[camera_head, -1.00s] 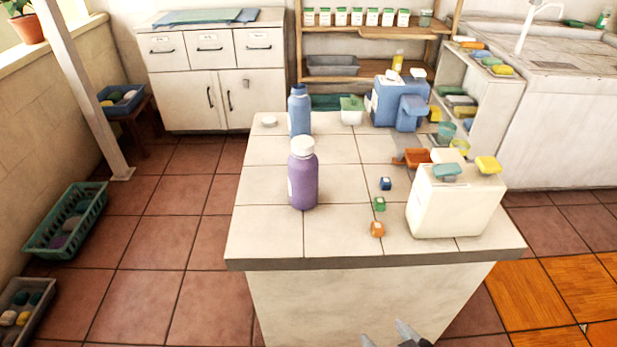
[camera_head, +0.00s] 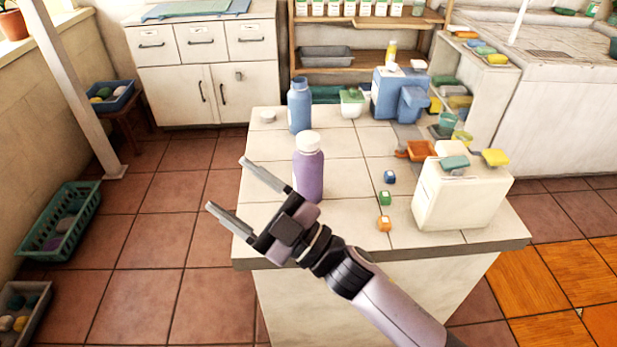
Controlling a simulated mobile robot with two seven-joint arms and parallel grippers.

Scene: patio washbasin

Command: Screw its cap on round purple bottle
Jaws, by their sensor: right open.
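The round purple bottle (camera_head: 309,178) stands upright on the tiled counter (camera_head: 345,215). A white cap (camera_head: 309,141) sits on its top; I cannot tell how tightly. A loose white cap (camera_head: 267,117) lies at the counter's back left, beside a blue bottle (camera_head: 299,108) that stands upright and shows no white cap. My right gripper (camera_head: 227,184) is open and empty, its fingers pointing to the upper left, in front and to the left of the purple bottle in the picture. It hides part of the counter's left front edge. My left gripper is out of view.
Blue, green and orange cubes (camera_head: 385,198) lie right of the purple bottle. A cream box-like dispenser (camera_head: 458,198) stands at the counter's right, a blue machine (camera_head: 398,95) at the back. The counter left of the purple bottle is mostly clear.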

